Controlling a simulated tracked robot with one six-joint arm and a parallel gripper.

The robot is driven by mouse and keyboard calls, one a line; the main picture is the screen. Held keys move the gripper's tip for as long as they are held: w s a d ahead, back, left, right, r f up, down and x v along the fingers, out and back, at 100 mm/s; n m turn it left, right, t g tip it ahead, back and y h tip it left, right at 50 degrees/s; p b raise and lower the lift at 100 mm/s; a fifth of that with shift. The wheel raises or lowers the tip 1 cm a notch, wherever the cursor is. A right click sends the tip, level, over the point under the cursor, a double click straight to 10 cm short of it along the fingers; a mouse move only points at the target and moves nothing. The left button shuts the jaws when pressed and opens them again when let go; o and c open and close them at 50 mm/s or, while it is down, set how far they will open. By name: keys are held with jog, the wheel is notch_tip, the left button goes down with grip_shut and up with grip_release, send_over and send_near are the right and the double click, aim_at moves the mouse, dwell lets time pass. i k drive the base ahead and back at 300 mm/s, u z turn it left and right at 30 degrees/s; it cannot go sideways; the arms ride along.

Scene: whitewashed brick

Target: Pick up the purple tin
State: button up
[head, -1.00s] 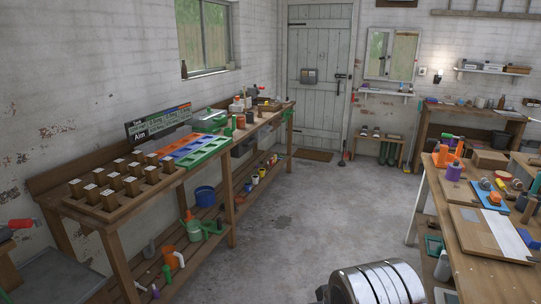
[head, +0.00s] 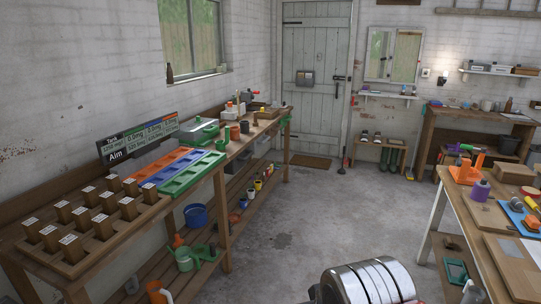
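A small purple container (head: 480,190), with a paler top, stands upright on the wooden workbench (head: 451,187) at the right of the head view. My gripper is not in view; only a shiny metal part of my own arm shows at the bottom, well apart from the purple container.
A long bench (head: 150,208) with wooden blocks and coloured trays runs along the left wall. Bare concrete floor (head: 330,215) lies open between the benches, up to the door (head: 308,85). A blue tool board (head: 515,216) lies near the purple container.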

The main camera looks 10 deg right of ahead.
aim_at(480, 192)
jog(key=i, duration=0.5)
jog(key=z, duration=1.75)
jog(key=i, duration=2.55)
